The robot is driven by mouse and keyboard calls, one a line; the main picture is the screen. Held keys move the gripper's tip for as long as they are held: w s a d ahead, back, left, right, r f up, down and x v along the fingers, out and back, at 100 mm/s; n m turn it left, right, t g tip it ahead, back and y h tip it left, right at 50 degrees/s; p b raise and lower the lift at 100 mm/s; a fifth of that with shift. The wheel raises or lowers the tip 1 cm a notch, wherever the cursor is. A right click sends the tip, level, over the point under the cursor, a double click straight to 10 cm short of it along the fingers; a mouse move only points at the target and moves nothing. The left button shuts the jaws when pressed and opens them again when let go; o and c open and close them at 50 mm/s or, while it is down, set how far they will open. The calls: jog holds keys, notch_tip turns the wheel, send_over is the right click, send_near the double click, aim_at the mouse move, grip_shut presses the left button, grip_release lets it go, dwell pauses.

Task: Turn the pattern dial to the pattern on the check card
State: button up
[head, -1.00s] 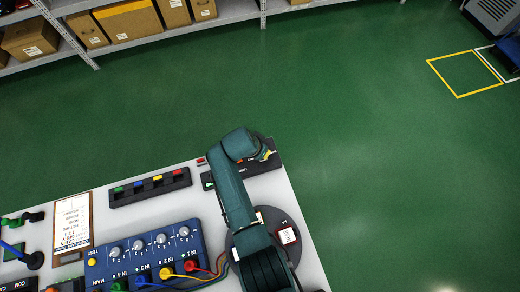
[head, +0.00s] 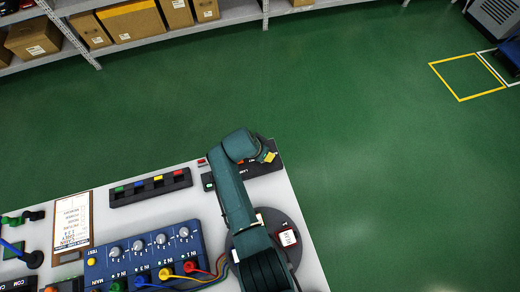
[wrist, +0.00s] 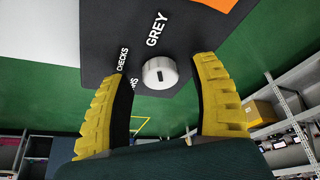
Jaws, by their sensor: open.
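The pattern dial (wrist: 160,76) is a pale round knob with a short dark mark, on a dark panel (wrist: 105,25). The panel carries the words GREY and CHECKS; another label is partly hidden by the left finger. My gripper (wrist: 160,95) is open, one yellow finger on each side of the dial. Gaps show between the fingers and the knob. In the head view my gripper (head: 269,157) is over the dark unit (head: 210,181) at the bench's far right corner, and the dial is hidden. A clipboard sheet (head: 72,220) lies at left; I cannot tell if it is the check card.
A blue box (head: 125,264) with several knobs and coloured plugs stands at the front. A black strip (head: 150,188) with coloured pieces lies behind it. A disc (head: 290,215) with a white label lies beside my arm. Green floor (head: 350,130) beyond the bench is clear.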

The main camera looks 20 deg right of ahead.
jog(key=v, duration=1.1)
jog(key=shift+a+r, duration=0.15)
jog(key=shift+r, duration=0.2)
